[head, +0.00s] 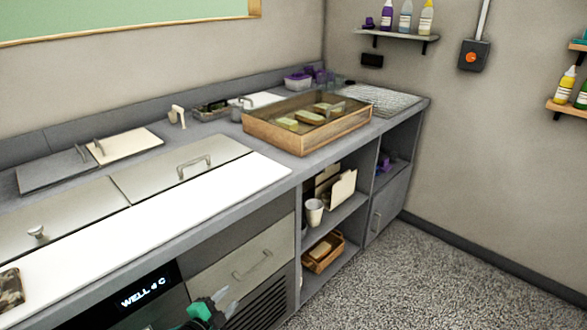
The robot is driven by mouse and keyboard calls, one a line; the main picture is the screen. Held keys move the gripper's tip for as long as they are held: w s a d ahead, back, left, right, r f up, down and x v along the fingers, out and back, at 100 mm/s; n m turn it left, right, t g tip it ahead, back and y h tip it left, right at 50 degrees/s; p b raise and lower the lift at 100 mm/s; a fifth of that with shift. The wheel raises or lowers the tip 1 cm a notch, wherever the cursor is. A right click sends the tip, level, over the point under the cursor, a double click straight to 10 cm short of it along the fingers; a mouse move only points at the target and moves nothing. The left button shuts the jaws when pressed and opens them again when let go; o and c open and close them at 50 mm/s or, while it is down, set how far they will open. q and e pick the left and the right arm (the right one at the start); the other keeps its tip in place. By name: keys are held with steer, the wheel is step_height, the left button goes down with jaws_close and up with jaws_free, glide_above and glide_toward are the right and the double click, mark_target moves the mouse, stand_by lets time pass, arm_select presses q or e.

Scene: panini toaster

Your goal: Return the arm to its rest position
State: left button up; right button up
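My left gripper (227,301) shows at the bottom of the head view, in front of the lower drawer front and vent of the counter. It has a dark and green body and two pale fingertips. The tips stand apart with nothing visible between them. It is below the counter top and appears clear of it. My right gripper is not in view.
The grey counter (225,128) has steel lids (180,165) and a white board (150,235). A wooden-framed case (280,135) stands farther right. Open shelves below hold a white cup (314,211) and a basket (323,253). The speckled floor (420,270) at right is clear.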

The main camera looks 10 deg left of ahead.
arm_select(q)
steer(key=s+d+f+n+g+y+p, duration=0.2)
steer(key=s+f+n+g, duration=0.45)
steer(key=s+f, duration=0.85)
steer(key=s+d+f+n+g+y+p, duration=0.25)
steer(key=s+f+n+g, duration=0.4)
steer(key=s+f, duration=0.95)
steer(key=s+a+f+p, duration=0.2)
steer(key=s+p, duration=0.2)
steer(key=s, duration=0.5)
steer(key=s+a+f+p, duration=0.2)
steer(key=s+f+p, duration=0.1)
steer(key=s, duration=0.6)
steer(key=shift+a+m+g+p, duration=0.3)
steer(key=shift+g+p, duration=0.1)
steer(key=shift+p, duration=0.45)
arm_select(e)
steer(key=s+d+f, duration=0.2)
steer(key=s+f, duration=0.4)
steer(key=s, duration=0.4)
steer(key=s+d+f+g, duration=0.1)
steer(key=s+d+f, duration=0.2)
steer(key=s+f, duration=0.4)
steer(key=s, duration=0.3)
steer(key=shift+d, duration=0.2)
arm_select(q)
steer(key=shift+w, duration=0.1)
